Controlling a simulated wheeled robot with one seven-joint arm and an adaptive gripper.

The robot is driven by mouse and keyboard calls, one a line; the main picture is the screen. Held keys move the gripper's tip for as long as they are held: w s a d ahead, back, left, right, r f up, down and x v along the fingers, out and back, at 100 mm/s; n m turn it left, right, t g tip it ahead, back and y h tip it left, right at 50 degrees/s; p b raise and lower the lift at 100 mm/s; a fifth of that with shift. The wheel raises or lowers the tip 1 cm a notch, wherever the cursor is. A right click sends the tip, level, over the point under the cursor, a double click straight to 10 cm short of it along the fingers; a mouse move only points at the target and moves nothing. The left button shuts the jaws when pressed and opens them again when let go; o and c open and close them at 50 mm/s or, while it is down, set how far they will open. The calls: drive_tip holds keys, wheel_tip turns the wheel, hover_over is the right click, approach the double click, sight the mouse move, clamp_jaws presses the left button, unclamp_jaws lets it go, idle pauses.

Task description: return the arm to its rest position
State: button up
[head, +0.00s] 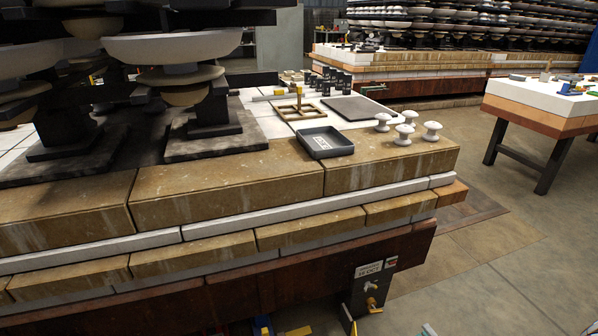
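My arm and my gripper are not in view in the head picture. Whether the gripper is open, shut or holding something does not show. The near workbench is a layered stone kiln car (225,188) with tan blocks on top, white and tan layers below and a dark red-brown beam underneath. On its right end are a dark shallow tray (325,142), several white knob-shaped insulators (432,133), a square brown frame (295,109) with a brass upright in it, and a flat dark slab (358,108).
Dark stacks with large pale discs (172,46) fill the upper left. Several black cylinders (343,81) stand behind the slab. A second table (540,100) stands at right, and another loaded car (400,70) stands behind. A labelled fixture (370,288) hangs low. Open floor (500,255) lies at right.

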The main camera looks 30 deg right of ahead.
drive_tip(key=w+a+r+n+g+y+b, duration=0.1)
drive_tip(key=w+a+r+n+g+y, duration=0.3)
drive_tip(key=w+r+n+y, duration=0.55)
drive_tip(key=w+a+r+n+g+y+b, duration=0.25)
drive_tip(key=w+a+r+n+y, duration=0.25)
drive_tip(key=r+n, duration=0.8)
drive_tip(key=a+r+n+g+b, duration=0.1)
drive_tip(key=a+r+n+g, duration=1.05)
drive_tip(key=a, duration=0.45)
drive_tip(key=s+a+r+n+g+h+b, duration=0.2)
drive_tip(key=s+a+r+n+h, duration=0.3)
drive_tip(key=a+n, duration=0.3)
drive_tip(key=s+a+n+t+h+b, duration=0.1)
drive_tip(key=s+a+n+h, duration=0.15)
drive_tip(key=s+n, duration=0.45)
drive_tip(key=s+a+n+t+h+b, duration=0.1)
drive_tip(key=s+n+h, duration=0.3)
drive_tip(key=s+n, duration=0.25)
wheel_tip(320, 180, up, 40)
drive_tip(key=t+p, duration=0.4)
drive_tip(key=p, duration=3.4)
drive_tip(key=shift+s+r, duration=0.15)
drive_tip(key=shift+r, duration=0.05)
